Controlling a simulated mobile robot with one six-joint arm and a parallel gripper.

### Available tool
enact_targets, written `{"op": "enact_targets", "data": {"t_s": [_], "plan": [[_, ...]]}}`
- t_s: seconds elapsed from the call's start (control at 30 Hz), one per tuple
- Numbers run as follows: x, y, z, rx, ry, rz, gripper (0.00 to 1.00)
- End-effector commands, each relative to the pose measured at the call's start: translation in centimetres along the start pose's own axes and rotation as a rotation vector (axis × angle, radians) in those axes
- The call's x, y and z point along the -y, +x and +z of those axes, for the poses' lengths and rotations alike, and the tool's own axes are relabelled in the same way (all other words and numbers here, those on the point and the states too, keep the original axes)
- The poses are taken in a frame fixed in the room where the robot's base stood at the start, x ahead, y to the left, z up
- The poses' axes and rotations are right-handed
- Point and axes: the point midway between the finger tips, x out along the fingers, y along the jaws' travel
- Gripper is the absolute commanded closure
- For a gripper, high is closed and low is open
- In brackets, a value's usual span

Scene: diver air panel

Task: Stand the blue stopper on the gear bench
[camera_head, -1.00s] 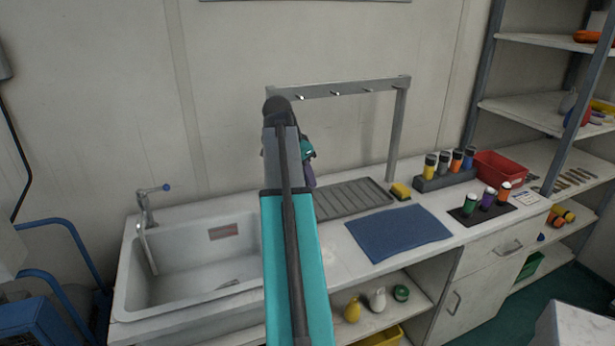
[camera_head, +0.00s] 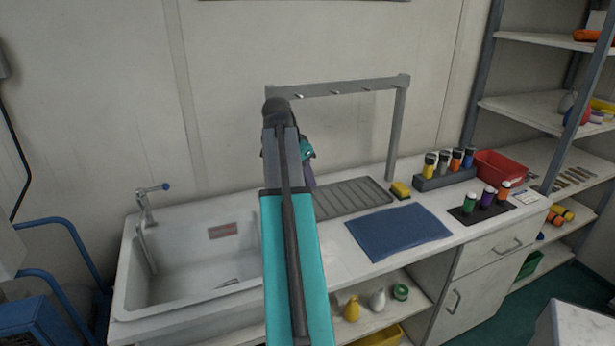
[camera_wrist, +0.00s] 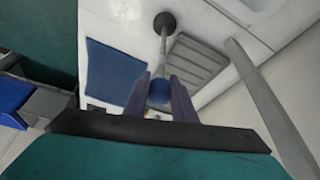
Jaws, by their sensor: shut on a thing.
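In the wrist view my gripper (camera_wrist: 160,97) is shut on the blue stopper's round knob (camera_wrist: 158,91). A thin grey rod runs from the knob to a dark round disc at its far end. The stopper is in the air. In the head view my own arm hides it, and only part of my gripper (camera_head: 309,176) shows beside the arm. A white bench (camera_head: 437,205) with a sink runs along the wall; the pictures do not label it as the gear bench.
On the bench are a blue mat (camera_head: 398,232), a grey ribbed drain tray (camera_head: 350,198), a yellow sponge (camera_head: 401,190), bottles in a rack (camera_head: 446,181), bottles on a black mat (camera_head: 485,209) and a red bin (camera_head: 499,165). A grey hook rail (camera_head: 398,130) stands behind. The sink (camera_head: 185,262) is at left.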

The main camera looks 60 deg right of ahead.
Motion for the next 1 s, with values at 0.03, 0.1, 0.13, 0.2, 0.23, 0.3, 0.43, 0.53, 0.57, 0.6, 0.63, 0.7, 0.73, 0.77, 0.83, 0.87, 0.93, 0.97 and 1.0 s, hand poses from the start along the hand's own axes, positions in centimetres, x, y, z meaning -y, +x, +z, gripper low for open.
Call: {"op": "enact_targets", "data": {"t_s": [0.03,0.1,0.13,0.2,0.23,0.3,0.43,0.53,0.57,0.6,0.63,0.7,0.73,0.77,0.83,0.87,0.93,0.97,1.0], "plan": [[0.01,-0.01,-0.02,-0.001,0.0,-0.001,1.0],[0.02,0.03,0.01,-0.001,0.0,-0.001,1.0],[0.02,0.05,0.02,-0.001,0.0,-0.001,1.0],[0.03,0.09,0.04,-0.001,0.0,-0.001,1.0],[0.03,0.12,0.06,-0.001,0.0,-0.001,1.0],[0.04,0.16,0.08,-0.001,0.0,-0.001,1.0],[0.04,0.24,0.12,-0.001,0.0,-0.001,1.0],[0.05,0.31,0.16,-0.001,0.0,-0.001,1.0],[0.05,0.33,0.17,-0.001,0.0,-0.001,1.0],[0.05,0.36,0.19,-0.001,-0.001,-0.001,1.0],[0.05,0.38,0.19,-0.002,-0.001,-0.001,1.0],[0.06,0.42,0.22,-0.001,-0.001,-0.001,1.0],[0.06,0.44,0.23,-0.002,-0.001,-0.001,1.0],[0.06,0.46,0.24,-0.002,-0.001,-0.001,1.0],[0.06,0.51,0.26,-0.002,-0.001,-0.001,1.0],[0.07,0.53,0.27,-0.002,-0.001,-0.001,1.0],[0.07,0.54,0.28,-0.002,-0.001,-0.002,0.73],[0.08,0.53,0.28,-0.002,-0.001,-0.002,0.68],[0.08,0.54,0.28,-0.001,-0.001,-0.001,0.61]]}}
